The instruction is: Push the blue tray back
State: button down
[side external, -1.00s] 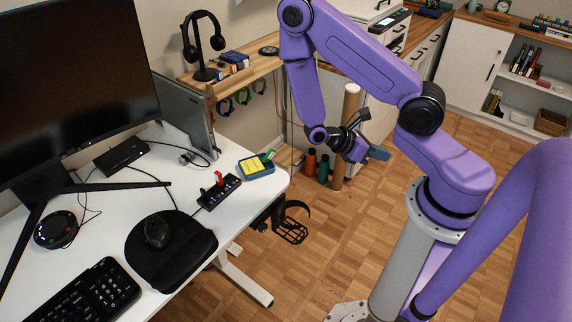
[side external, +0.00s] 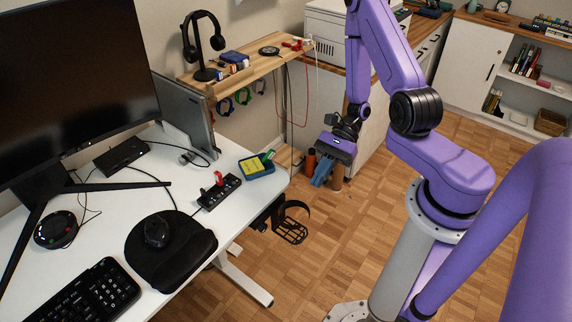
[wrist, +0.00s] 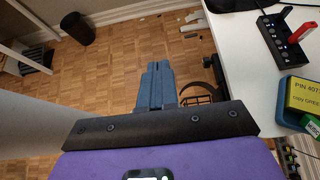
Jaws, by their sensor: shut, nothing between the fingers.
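The blue tray (side external: 244,168) sits on the white desk at its right corner, near the edge. It holds a yellow note (side external: 250,165) and a green item (side external: 267,157). In the wrist view the tray (wrist: 285,110) shows at the right edge, partly cut off, with the yellow note in it. My gripper (side external: 317,183) is shut and empty, with blue fingers pointing down. It is in the air right of the desk, apart from the tray. In the wrist view its fingertips (wrist: 157,68) are together above the floor.
A black wire basket (side external: 291,228) hangs below the desk edge. Bottles and a tube stand on the floor behind my gripper. A wooden shelf (side external: 250,72) is behind.

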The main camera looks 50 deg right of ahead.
jog(key=w+d+f+m+t+h, duration=0.2)
jog(key=w+d+m+t+h, duration=0.1)
jog(key=w+d+m+t, duration=0.35)
jog(key=m+t+h, duration=0.1)
jog(key=m+h, duration=0.3)
jog(key=m, duration=0.1)
send_near(266, 170)
jog(key=s+d+f, duration=0.2)
jog(key=s+f, duration=0.1)
jog(key=f, duration=0.1)
jog(key=w+a, duration=0.2)
jog(key=shift+w, duration=0.3)
jog(key=shift+w+a, duration=0.25)
jog(key=shift+w, duration=0.15)
jog(key=shift+w+a, duration=0.4)
jog(key=shift+w, duration=0.25)
jog(key=shift+w+a, duration=0.45)
jog(key=shift+w, duration=0.2)
